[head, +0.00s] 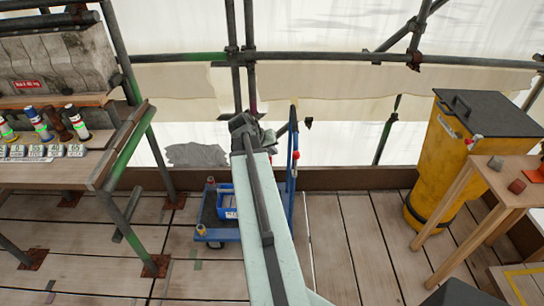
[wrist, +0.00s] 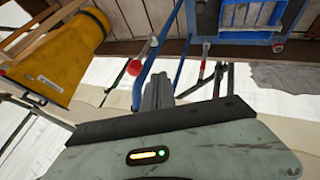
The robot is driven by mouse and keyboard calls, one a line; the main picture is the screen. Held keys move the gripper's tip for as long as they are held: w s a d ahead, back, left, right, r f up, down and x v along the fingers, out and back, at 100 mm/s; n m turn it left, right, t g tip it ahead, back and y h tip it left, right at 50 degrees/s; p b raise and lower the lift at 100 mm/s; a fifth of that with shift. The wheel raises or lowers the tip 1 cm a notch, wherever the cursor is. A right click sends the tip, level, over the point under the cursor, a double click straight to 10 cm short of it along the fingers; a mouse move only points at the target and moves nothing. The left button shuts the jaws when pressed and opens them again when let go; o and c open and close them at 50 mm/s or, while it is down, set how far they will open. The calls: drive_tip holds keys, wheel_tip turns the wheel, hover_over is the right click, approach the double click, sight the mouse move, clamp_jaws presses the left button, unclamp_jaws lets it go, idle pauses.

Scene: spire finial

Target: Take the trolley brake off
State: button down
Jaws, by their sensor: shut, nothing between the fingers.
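The blue trolley (head: 228,236) stands on the plank floor beyond my arm, and its upright blue handle (head: 291,178) rises just right of my arm. In the wrist view the trolley (wrist: 203,22) is at the upper right. A red ball knob (wrist: 135,67) on a short grey lever sits beside the blue handle (wrist: 148,62); a small red spot by the handle in the head view looks like the same knob. My gripper (wrist: 157,92) is shut and empty, just right of the knob and apart from it in the picture. In the head view my gripper (head: 243,124) is partly hidden by my arm.
A yellow bin (head: 452,150) with a dark lid and a wooden table (head: 500,180) stand at the right. A scaffold bench (head: 85,165) with several banded cylinders is at the left. Scaffold tubes and pale sheeting close the back. Bare planks (head: 355,235) lie right of the trolley.

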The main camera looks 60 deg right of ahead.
drive_tip(key=s+d+f+b, duration=0.3)
drive_tip(key=d+f, duration=0.1)
drive_tip(key=d, duration=0.2)
drive_tip(key=shift+f, duration=0.3)
drive_tip(key=shift+s, duration=0.1)
